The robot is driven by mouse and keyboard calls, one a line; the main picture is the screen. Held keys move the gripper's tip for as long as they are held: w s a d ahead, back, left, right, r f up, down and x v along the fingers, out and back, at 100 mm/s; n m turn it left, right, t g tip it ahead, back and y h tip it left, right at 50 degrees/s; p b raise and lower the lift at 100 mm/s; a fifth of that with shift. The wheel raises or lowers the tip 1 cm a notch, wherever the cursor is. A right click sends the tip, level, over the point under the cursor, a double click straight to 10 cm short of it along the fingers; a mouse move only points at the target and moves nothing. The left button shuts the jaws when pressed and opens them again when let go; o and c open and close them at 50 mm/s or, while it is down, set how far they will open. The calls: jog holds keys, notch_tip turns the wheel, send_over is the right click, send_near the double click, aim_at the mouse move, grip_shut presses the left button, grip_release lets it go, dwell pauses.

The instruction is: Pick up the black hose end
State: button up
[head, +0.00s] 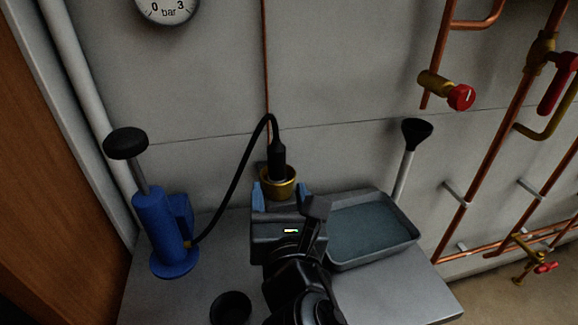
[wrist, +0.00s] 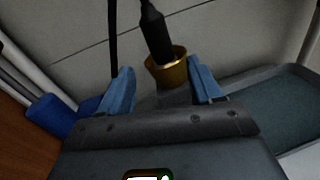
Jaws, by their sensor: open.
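The black hose end (head: 278,158) stands upright with its lower tip in a brass cup (head: 286,187) at the back of the grey bench. Its thin black hose arcs up and over to the left, down to a blue pump. In the wrist view the hose end (wrist: 155,36) shows above the brass cup (wrist: 168,72), beyond my fingers. My gripper (head: 281,190) is open, with its blue fingertips spread and nothing between them. It is just in front of the cup; in the wrist view my gripper (wrist: 162,84) has a finger on each side of the cup's base.
The blue pump (head: 158,230) with a black knob stands at left. A black round cup (head: 231,306) is at the front. Copper pipes with red-handled valves (head: 460,97) run at right.

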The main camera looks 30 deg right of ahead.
aim_at(276, 155)
jog(key=shift+w+d+r+n+h, duration=0.2)
jog(key=shift+w+r+n+h, duration=0.1)
jog(key=shift+w+r+h, duration=0.5)
jog(key=shift+w+d+r, duration=0.2)
jog(key=shift+w, duration=0.05)
jog(key=x, duration=0.7)
jog(key=shift+w+d+f+p, duration=0.1)
jog(key=shift+w+f+p, duration=0.05)
jog(key=shift+f+p, duration=0.2)
grip_shut()
jog(key=shift+r, duration=0.1)
